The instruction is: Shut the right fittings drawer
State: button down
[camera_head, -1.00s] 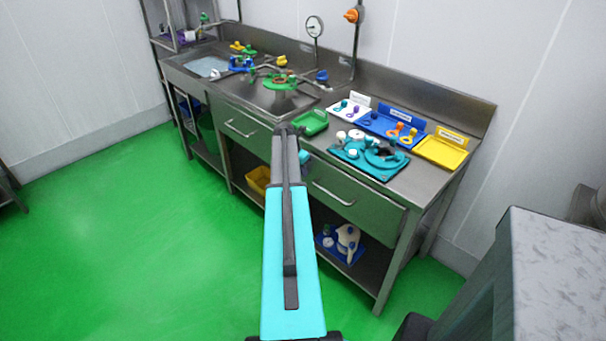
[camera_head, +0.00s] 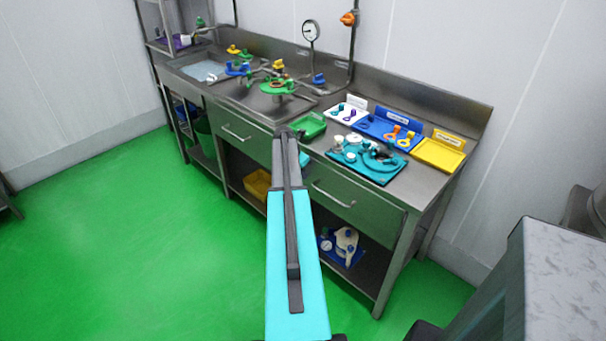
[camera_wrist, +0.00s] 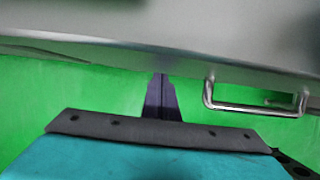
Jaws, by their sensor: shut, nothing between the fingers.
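The right fittings drawer (camera_head: 352,199) is a grey steel front with a bar handle under the counter's right part. Its front looks close to the cabinet frame in the head view; I cannot tell whether a small gap is left. In the wrist view the drawer's handle (camera_wrist: 255,109) is at the right. My gripper (camera_wrist: 161,78) is shut and empty, left of the handle, with its tips at the lower edge of the steel front. I cannot tell whether they touch it.
A left drawer (camera_head: 240,131) has a similar handle. The steel counter (camera_head: 447,180) bears a teal board (camera_head: 375,177), a green tray (camera_head: 318,130) and a yellow tray (camera_head: 438,155). A grey-topped unit (camera_head: 570,260) stands at the right front. Green floor (camera_head: 130,250) is free at the left.

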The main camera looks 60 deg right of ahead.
jog(key=w+a+r+b, duration=0.1)
jog(key=w+a+r, duration=0.1)
jog(key=a+r, duration=0.5)
jog(key=shift+d+v, duration=0.2)
jog(key=shift+v, duration=0.95)
jog(key=shift+r, duration=0.1)
